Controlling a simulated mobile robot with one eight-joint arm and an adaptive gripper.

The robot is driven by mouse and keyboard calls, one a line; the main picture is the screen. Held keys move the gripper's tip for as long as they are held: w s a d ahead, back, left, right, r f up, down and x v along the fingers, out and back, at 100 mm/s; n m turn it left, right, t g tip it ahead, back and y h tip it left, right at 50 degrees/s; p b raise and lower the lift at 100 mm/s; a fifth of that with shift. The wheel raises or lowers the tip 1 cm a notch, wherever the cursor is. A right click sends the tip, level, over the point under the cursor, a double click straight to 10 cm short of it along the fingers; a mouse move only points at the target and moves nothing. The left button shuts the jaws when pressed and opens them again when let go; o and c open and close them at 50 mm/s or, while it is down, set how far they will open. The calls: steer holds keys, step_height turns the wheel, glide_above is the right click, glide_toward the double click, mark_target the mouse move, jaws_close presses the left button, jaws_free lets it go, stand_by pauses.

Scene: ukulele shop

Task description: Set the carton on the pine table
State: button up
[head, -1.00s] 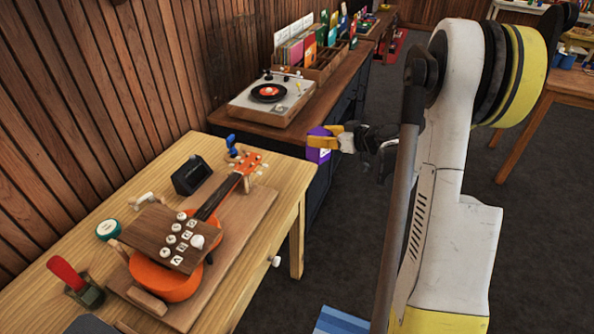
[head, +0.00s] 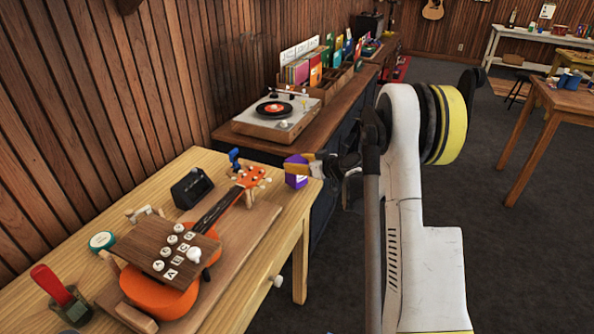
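A small purple carton (head: 296,175) with a white patch is at the tip of my gripper (head: 310,166). In the head view the carton overlaps the far right corner of the pale pine table (head: 287,222). I cannot tell whether it touches the tabletop or hangs just above it.
An orange ukulele (head: 160,293) lies on a wooden board (head: 245,242) on the table. A black box (head: 191,188), a teal-rimmed tin (head: 102,241) and a red-handled tool (head: 58,291) stand around it. A turntable (head: 276,117) sits on the dark cabinet behind.

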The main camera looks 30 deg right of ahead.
steer(key=shift+f, duration=0.55)
steer(key=shift+f, duration=0.2)
steer(key=o, duration=1.2)
steer(key=shift+r, duration=0.1)
